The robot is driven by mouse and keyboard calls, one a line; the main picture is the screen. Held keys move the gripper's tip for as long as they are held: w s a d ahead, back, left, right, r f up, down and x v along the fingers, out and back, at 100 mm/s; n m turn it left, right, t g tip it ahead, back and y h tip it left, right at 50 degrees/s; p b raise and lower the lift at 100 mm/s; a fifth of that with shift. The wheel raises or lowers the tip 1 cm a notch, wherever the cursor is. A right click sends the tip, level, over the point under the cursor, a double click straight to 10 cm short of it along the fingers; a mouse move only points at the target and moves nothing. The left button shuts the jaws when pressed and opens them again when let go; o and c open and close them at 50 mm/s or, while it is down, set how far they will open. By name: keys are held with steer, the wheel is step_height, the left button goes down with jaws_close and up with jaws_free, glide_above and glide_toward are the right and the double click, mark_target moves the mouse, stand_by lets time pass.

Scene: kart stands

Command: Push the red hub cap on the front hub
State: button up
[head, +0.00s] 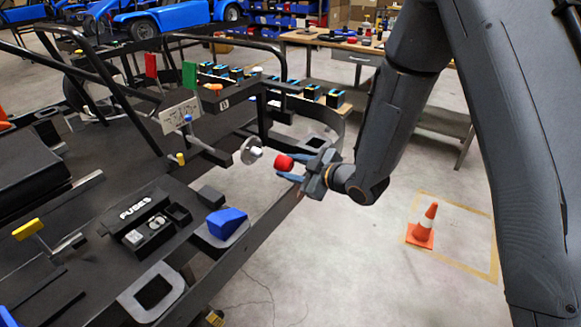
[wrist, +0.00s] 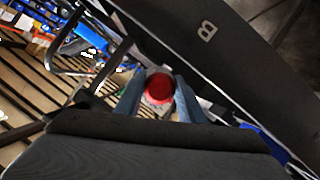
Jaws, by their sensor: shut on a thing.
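The red hub cap (head: 284,163) is held between the blue fingertips of my gripper (head: 291,168), to the right of the front hub. In the wrist view the red cap (wrist: 159,88) shows between the two fingers of my gripper (wrist: 160,97). The front hub (head: 252,151) is a pale metal disc with a light stub facing right, on the kart stand's near right side. A small gap shows between cap and hub in the head view. The hub cannot be made out in the wrist view, where the cap and fingers cover the middle.
The black kart frame (head: 265,110) and its curved bumper lie behind the hub. A blue wedge-shaped part (head: 226,222) and a fuses box (head: 146,222) sit on the near stand. An orange cone (head: 424,226) stands on the floor at right. The floor below my gripper is clear.

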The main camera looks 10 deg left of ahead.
mark_target(279, 159)
steer(key=shift+w+a+b, duration=0.2)
steer(key=shift+w+a, duration=0.2)
steer(key=shift+a, duration=0.5)
steer(key=shift+w+a+b, duration=0.15)
steer(key=shift+w+a, duration=0.2)
steer(key=shift+a, duration=0.5)
steer(key=shift+w+a+b, duration=0.2)
steer(key=shift+w+a, duration=0.2)
steer(key=shift+a, duration=0.5)
steer(key=shift+w+a+b, duration=0.35)
steer(key=shift+a, duration=0.5)
steer(key=shift+w+a+b, duration=0.3)
steer(key=shift+w+a, duration=0.05)
steer(key=shift+a, duration=0.45)
steer(key=o, duration=1.1)
steer(key=shift+b+v, duration=0.8)
steer(key=shift+v, duration=3.05)
